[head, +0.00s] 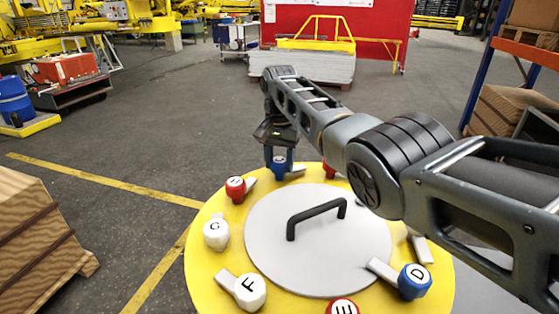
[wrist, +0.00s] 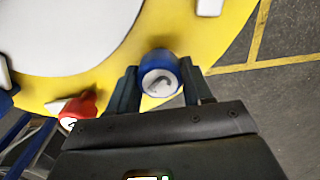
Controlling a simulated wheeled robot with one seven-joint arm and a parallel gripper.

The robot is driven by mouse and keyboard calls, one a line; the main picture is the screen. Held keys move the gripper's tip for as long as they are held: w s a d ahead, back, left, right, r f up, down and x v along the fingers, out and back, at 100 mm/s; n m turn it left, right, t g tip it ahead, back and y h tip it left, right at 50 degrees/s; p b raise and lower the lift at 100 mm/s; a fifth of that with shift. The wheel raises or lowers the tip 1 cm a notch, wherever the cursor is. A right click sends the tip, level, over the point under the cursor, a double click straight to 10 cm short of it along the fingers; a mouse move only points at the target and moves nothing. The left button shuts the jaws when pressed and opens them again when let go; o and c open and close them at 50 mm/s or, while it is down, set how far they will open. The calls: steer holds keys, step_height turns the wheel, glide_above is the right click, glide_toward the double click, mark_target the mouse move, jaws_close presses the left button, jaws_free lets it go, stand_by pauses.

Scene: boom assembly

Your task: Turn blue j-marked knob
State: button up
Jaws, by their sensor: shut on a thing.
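A blue knob with a white face (head: 279,165) sits at the far edge of the round yellow plate (head: 202,262). My gripper (head: 279,155) reaches down over it. In the wrist view the blue knob (wrist: 160,72) is between the two dark fingers of my gripper (wrist: 158,68), which are shut on it. Its white face carries a dark hook-shaped mark, consistent with a J. In the head view the fingers partly cover the knob, and its mark is too small to read.
A red knob (head: 235,187) is close on the left, with white knobs C (head: 216,233) and F (head: 250,291) beyond it. Blue knob D (head: 414,281) is at the right front. A grey lid (head: 270,255) with a raised black handle (head: 316,215) fills the plate's middle.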

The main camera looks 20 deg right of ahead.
steer(key=c, duration=0.4)
steer(key=shift+m, duration=0.3)
steer(key=m, duration=0.2)
steer(key=shift+m+p, duration=0.4)
steer(key=m, duration=0.4)
steer(key=shift+m, duration=0.3)
steer(key=m, duration=0.5)
steer(key=shift+m+b, duration=0.35)
steer(key=shift+m, duration=2.15)
